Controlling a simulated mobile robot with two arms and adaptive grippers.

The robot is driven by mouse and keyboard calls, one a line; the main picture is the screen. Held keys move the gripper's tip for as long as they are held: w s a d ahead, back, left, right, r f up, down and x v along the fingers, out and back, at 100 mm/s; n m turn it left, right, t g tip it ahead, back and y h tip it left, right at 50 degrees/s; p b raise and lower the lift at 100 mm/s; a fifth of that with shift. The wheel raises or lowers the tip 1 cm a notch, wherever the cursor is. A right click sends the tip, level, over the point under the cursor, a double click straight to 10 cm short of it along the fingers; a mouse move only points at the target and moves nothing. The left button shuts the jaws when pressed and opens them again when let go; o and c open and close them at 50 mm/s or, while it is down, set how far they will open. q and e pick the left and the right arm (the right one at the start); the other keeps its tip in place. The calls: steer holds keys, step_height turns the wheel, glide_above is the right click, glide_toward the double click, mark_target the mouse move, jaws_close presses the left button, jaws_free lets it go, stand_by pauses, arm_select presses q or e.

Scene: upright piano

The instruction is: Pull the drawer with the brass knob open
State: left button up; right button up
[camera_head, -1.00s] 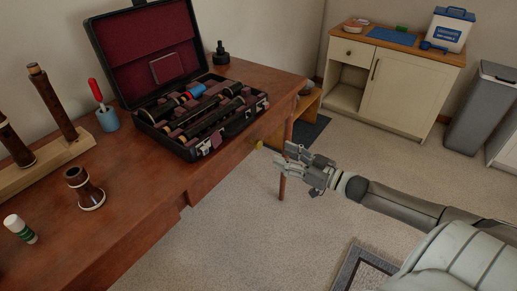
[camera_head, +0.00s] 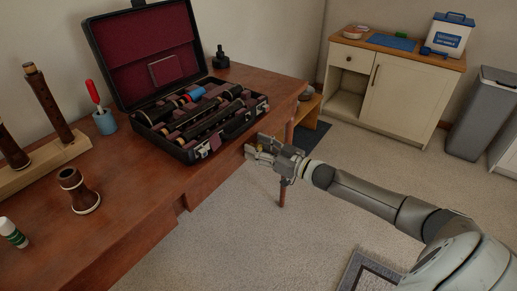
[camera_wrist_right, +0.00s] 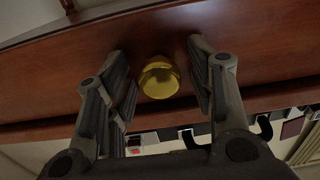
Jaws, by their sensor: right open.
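The brass knob (camera_wrist_right: 159,78) is a round, shiny yellow knob on the reddish-brown drawer front in the right wrist view. My right gripper (camera_wrist_right: 160,85) is open, with one finger on each side of the knob and visible gaps between fingers and knob. In the head view my right gripper (camera_head: 256,149) is at the front edge of the wooden desk (camera_head: 140,205), and the knob shows only as a small yellow spot between its fingers. The drawer's opening state is hard to tell from here. My left gripper is not in view.
An open black instrument case (camera_head: 205,150) lies on the desk above the gripper. A wooden bell piece (camera_head: 78,190), a blue cup (camera_head: 105,122) and a wooden stand (camera_head: 40,170) are on the left. Carpeted floor (camera_head: 260,235) is free in front of the desk.

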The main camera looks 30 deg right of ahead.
jaws_close()
stand_by(0.3)
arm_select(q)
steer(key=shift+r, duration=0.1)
arm_select(e)
steer(key=shift+s, duration=0.1)
